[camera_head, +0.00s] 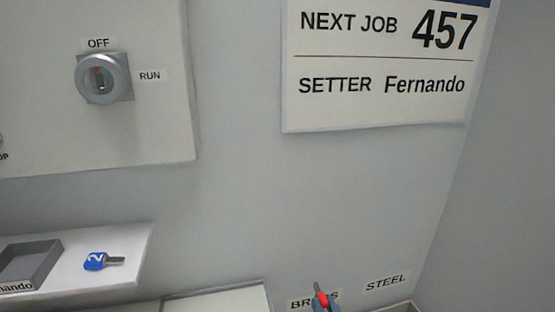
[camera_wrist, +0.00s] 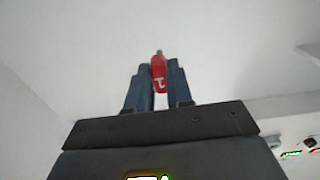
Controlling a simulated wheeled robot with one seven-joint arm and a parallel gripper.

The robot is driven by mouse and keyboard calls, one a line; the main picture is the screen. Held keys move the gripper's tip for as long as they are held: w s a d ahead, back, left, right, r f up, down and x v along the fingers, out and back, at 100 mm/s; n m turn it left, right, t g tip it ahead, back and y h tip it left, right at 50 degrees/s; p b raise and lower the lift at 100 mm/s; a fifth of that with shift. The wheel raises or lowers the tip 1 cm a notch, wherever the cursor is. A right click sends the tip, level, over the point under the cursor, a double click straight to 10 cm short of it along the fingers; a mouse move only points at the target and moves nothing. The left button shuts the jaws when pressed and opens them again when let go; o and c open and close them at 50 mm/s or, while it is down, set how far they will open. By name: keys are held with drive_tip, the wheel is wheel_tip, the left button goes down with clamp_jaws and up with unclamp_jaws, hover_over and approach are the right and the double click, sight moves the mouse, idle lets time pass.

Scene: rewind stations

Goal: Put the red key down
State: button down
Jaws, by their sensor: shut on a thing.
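The red key (camera_wrist: 158,76) is held between the two blue fingers of my gripper (camera_wrist: 159,80) in the wrist view. It bears a white mark that looks like a 1, and its grey tip points away from the gripper. In the head view the red key (camera_head: 321,297) and the tip of my gripper (camera_head: 325,306) show at the bottom edge, in front of the BRASS label. The key is up in the air there; what lies under it is out of the frame.
A white shelf (camera_head: 130,245) at lower left holds a blue key (camera_head: 96,262) marked 2 and a grey tray (camera_head: 30,266) labelled "nando". Above it is a round switch (camera_head: 101,78) marked OFF and RUN. A job sign (camera_head: 385,110) hangs at upper right. Bin edges show at the bottom.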

drive_tip(key=s+d+f+m+h, duration=0.2)
drive_tip(key=s+d+f+h, duration=0.1)
drive_tip(key=s+d+f, duration=0.5)
drive_tip(key=d+f, duration=0.3)
drive_tip(key=shift+s+d+h, duration=0.15)
drive_tip(key=shift+d+h, duration=0.25)
drive_tip(key=shift+a, duration=0.1)
